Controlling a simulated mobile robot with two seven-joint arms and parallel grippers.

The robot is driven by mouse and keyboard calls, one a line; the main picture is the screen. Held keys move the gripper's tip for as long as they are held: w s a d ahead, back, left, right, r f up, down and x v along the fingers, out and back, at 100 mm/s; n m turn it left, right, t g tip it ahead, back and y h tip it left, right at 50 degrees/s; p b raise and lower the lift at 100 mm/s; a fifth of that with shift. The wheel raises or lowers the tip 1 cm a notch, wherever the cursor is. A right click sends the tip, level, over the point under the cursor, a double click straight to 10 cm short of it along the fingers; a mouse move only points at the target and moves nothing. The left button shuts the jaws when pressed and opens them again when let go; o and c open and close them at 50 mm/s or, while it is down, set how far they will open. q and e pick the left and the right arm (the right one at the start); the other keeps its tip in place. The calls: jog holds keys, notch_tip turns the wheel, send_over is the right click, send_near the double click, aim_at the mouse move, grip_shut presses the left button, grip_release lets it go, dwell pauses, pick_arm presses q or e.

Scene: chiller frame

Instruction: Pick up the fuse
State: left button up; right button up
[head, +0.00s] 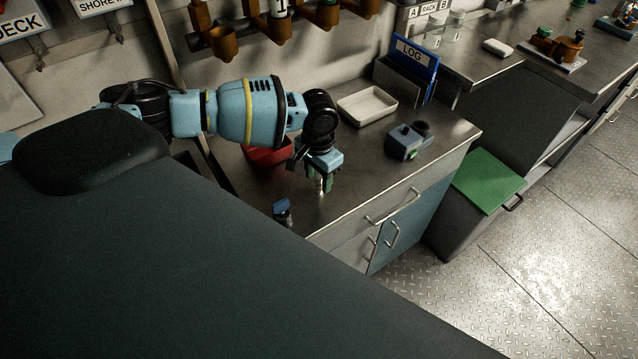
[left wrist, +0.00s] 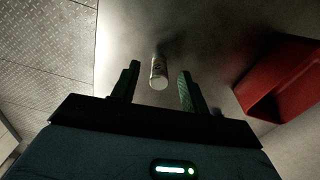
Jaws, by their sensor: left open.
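The fuse (left wrist: 159,73) is a small pale cylinder on the metal counter (head: 340,212). In the left wrist view it lies between and a little beyond the two green fingers of my left gripper (left wrist: 156,85), touching neither as far as I can see. In the head view my left gripper (head: 325,183) points down just above the counter, and the fuse is a tiny light spot at the fingers, mostly hidden. My left gripper is open and empty. My right gripper is not in view.
A red bin (head: 268,156) stands close beside my left gripper. A white tray (head: 367,105), a blue-grey device (head: 407,141) and a blue LOG binder (head: 416,56) stand further right. A small dark blue item (head: 282,210) is at the front left. The counter's front edge is near.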

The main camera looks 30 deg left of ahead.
pick_arm(q)
grip_shut()
jog(key=shift+r, duration=0.1)
jog(key=shift+r, duration=0.45)
jog(key=r, duration=0.1)
jog(key=d+r, duration=0.1)
jog(key=shift+s+d+r, duration=0.1)
jog(key=shift+s+r, duration=0.1)
jog(key=shift+r, duration=0.1)
jog(key=s+d, duration=0.2)
jog(key=d, duration=0.4)
jog(key=s+d+r, duration=0.1)
jog(key=s+d, duration=0.2)
jog(key=d, duration=0.4)
jog(key=shift+s+d+r, duration=0.25)
jog(key=shift+s+d, duration=0.05)
